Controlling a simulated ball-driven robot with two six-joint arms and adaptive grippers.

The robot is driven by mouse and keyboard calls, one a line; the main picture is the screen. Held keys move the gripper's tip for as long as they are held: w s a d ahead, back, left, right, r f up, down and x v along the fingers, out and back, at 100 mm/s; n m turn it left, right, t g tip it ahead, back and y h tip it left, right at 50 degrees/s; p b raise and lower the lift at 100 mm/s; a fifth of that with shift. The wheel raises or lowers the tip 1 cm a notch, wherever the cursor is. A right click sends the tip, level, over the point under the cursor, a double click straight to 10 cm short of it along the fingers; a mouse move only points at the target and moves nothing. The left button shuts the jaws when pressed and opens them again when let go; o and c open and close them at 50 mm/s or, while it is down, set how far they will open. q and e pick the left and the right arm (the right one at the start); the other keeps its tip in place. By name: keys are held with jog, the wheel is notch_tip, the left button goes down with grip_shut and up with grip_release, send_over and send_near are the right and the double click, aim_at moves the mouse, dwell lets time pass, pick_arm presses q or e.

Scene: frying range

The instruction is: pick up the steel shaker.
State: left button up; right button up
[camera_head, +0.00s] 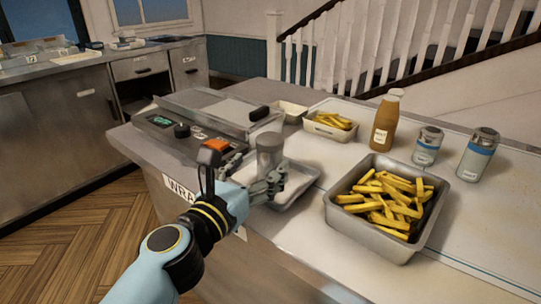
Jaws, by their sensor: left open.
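A plain grey steel shaker (270,147) stands upright near the middle of the view, beside the fryer unit and at the back of a shallow steel tray (300,192). My left gripper (260,174) is open, with its fingers at the shaker's lower part. The fingers hide the shaker's base, and I cannot tell whether they touch it. My right gripper is not in view.
A large steel pan (352,222) of fries is to the right. Behind are a small tray of fries (312,127), a brown bottle (385,123) and two blue-banded canisters (427,147) (478,155). A fryer unit (172,128) stands left. The counter's right front is bare.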

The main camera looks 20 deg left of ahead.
aim_at(264, 164)
pick_arm(q)
jog(key=w, duration=0.2)
jog(key=w+d, duration=0.1)
jog(key=w, duration=0.1)
jog(key=shift+w, duration=0.55)
jog(key=c, duration=1.3)
jog(key=shift+c, duration=0.2)
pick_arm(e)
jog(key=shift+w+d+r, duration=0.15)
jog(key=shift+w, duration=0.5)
